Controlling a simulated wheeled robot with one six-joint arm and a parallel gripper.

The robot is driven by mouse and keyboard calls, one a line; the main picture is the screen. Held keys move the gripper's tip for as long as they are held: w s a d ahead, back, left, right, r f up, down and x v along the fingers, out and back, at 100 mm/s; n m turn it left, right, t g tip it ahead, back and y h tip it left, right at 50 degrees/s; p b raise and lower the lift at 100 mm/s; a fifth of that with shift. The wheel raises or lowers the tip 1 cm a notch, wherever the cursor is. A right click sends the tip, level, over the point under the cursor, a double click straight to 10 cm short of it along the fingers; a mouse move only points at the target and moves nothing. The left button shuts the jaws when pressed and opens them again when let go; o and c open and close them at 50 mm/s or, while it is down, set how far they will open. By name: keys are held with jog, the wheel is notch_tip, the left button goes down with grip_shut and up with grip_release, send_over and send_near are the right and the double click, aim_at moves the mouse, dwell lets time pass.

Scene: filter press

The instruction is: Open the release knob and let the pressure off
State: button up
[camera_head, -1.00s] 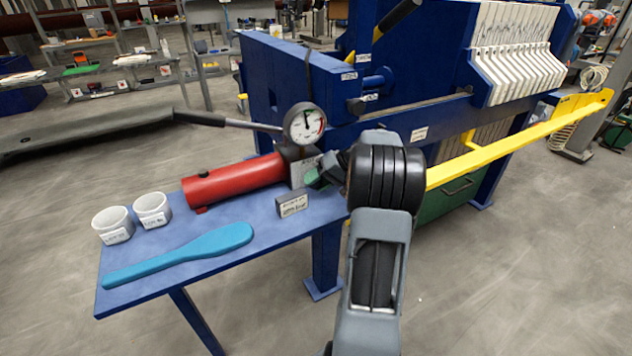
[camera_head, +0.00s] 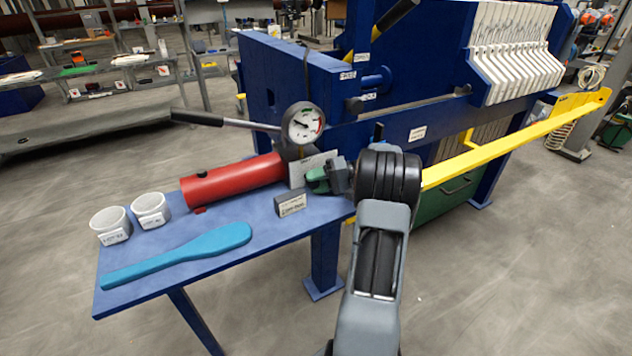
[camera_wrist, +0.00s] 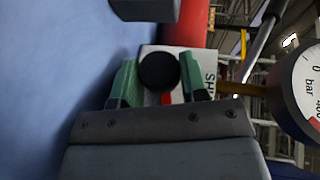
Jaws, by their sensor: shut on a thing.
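The release knob (camera_wrist: 158,71) is a round black knob on a pale block with part of a label and a red mark, in the wrist view. My gripper (camera_wrist: 160,76) has its green fingertips on either side of the knob and is shut on it. In the head view my gripper (camera_head: 318,180) is at the right end of the red pump cylinder (camera_head: 235,180), and hides the knob. A round pressure gauge (camera_head: 303,123) stands above the block. The gauge (camera_wrist: 302,90) is cut off in the wrist view, with its needle out of sight.
The blue shelf (camera_head: 130,292) bears two white cups (camera_head: 110,224), a blue paddle (camera_head: 180,256) and a small label block (camera_head: 291,205). A long pump lever (camera_head: 225,121) reaches left from beside the gauge. A yellow bar (camera_head: 520,140) runs along the press at right.

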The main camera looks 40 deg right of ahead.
dwell(0.3)
jog(key=o, duration=0.6)
jog(key=v, duration=1.3)
jog(key=shift+s+d+r+p, duration=0.1)
jog(key=shift+s+d+p, duration=0.05)
jog(key=shift+d+p, duration=0.2)
